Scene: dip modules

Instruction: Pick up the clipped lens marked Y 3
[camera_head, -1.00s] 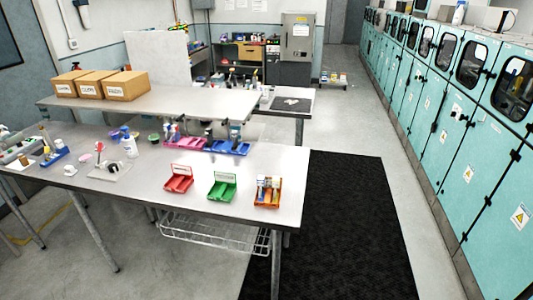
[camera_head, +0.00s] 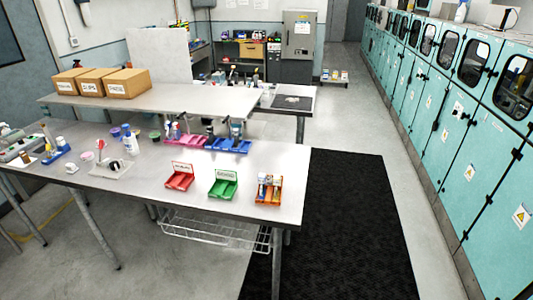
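I cannot make out a clipped lens or a Y 3 mark at this size. An orange tray (camera_head: 268,201) holding several small upright items stands at the right front of the table (camera_head: 130,191). To its left are a green tray (camera_head: 222,190) and a red tray (camera_head: 179,182), each with a white label card and no items that I can make out. Neither of my grippers shows in the head view.
A pink tray (camera_head: 184,141) and a blue tray (camera_head: 229,146) with items stand further back. A white bottle (camera_head: 131,145) and small parts are at left. Cardboard boxes (camera_head: 127,84) sit on a raised shelf. A black mat (camera_head: 345,230) lies on clear floor at right.

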